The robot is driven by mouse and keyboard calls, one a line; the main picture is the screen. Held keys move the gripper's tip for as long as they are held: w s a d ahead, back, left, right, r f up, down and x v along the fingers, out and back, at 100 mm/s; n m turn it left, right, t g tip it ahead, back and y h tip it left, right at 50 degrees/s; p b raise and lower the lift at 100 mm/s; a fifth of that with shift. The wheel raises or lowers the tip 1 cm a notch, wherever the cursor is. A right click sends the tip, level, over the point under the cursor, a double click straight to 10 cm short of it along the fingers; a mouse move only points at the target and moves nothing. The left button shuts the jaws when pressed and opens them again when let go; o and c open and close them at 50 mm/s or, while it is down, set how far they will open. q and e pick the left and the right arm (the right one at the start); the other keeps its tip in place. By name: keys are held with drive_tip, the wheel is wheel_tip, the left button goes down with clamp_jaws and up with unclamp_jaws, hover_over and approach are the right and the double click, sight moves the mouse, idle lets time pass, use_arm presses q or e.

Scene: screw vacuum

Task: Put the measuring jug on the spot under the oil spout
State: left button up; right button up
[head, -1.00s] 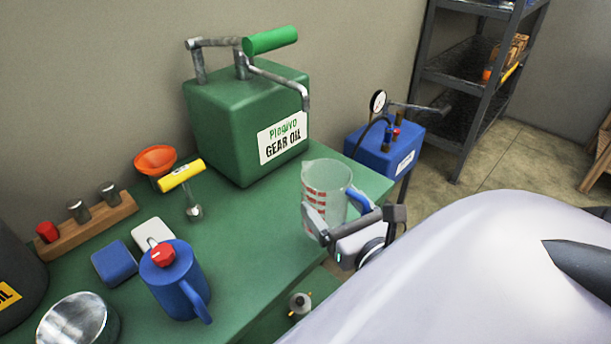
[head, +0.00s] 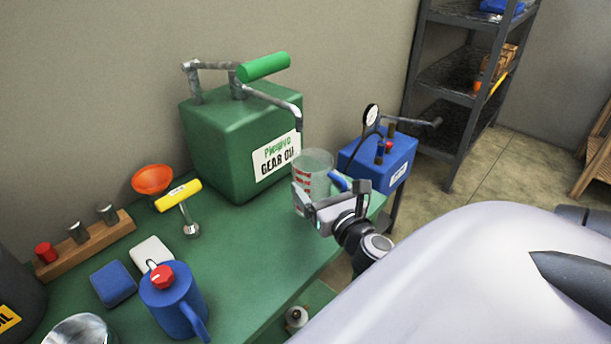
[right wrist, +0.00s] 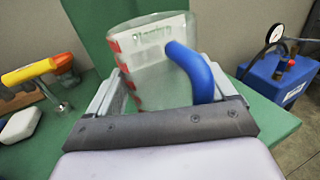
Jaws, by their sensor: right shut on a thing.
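The clear measuring jug (head: 314,174) with red marks and a blue handle is at the right end of the green bench, beside the green gear oil can (head: 232,150). The can's metal spout (head: 299,118) hangs down just above and slightly left of the jug's rim. My right gripper (head: 322,204) is shut on the jug. In the right wrist view the jug (right wrist: 150,75) stands between the fingers, its blue handle toward my palm. The spot under the spout is hidden, and I cannot tell whether the jug touches the bench. My left gripper is not in view.
The blue vacuum unit (head: 375,160) with a gauge stands behind and right of the jug. A blue oil can with red cap (head: 172,302), an orange funnel (head: 152,179) and a yellow-handled tool (head: 178,196) are on the left. The bench's middle (head: 240,245) is clear.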

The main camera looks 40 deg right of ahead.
drive_tip(key=x, duration=0.6)
drive_tip(key=shift+w, duration=0.1)
drive_tip(key=shift+f+b, duration=0.65)
drive_tip(key=shift+f, duration=1.1)
drive_tip(key=shift+f, duration=0.25)
drive_tip(key=o, duration=1)
drive_tip(key=shift+r, duration=0.1)
